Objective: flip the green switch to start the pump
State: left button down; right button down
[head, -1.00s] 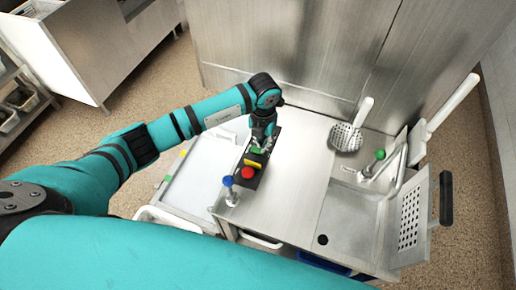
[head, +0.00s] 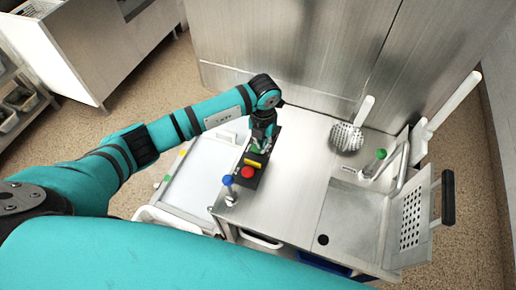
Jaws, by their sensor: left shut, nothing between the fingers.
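A dark control box (head: 246,183) stands on the metal counter near its left edge. It carries a red round button (head: 247,172) at the near end and a yellow part (head: 252,162) behind it. The green switch is mostly hidden under my left gripper (head: 258,150), which points down over the far end of the box. The left gripper is shut with nothing visible between its fingers. It is at or just above the green switch; I cannot tell whether they touch. My right gripper is not in view.
The middle of the counter is clear.

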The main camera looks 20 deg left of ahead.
pick_arm(q)
jog(key=shift+f+b, duration=0.7)
jog(key=shift+f, duration=0.2)
jog(key=shift+r, duration=0.15)
jog(key=shift+r+p, duration=2.55)
jog(key=shift+r, duration=0.9)
jog(key=shift+s+f, duration=0.1)
